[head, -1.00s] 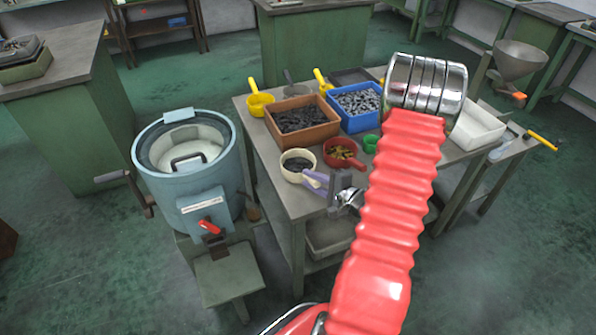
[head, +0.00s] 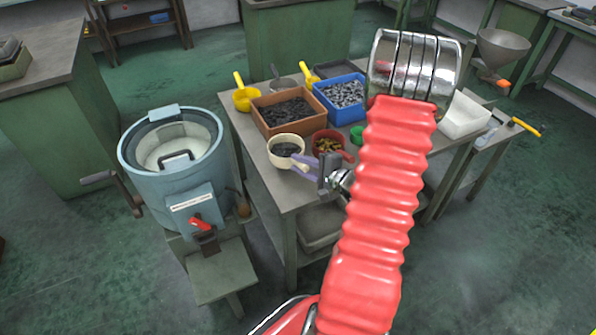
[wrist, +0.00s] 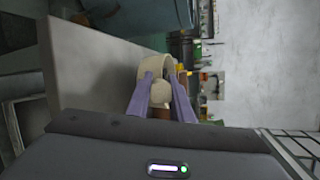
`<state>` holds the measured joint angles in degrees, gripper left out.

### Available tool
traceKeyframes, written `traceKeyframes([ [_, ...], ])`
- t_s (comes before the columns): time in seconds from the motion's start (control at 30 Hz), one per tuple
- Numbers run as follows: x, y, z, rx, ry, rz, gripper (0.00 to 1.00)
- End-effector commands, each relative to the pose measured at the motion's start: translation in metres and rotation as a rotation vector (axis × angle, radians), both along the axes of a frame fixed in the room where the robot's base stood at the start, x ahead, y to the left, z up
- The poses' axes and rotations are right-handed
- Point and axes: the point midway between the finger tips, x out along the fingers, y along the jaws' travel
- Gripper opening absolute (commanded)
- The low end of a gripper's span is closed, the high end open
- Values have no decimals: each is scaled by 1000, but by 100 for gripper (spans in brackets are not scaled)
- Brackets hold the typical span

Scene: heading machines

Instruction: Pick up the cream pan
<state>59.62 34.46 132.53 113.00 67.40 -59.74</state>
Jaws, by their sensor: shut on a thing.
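The cream pan (head: 285,149) is a small round cream vessel with dark pieces in it, at the front left of the table. It also shows in the wrist view (wrist: 144,70), beyond the fingers. My gripper (head: 305,164) has purple fingers and is shut on the pan's handle, from the right side of the pan. In the wrist view the two fingers (wrist: 160,95) close on the handle from both sides. The pan looks about level. Whether its base touches the table is hard to tell.
A red pan (head: 326,143) with yellowish pieces stands close to the right. Behind are a brown box (head: 275,124) and a blue box (head: 345,108), both holding parts, and yellow scoops. A blue-grey drum machine (head: 170,180) stands left of the table (head: 300,192).

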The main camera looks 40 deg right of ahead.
Motion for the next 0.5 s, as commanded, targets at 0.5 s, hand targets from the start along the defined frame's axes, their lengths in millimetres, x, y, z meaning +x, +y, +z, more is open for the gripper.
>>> traceKeyframes([
  [0.5,0,-1,58,-1,-3,0,0],
])
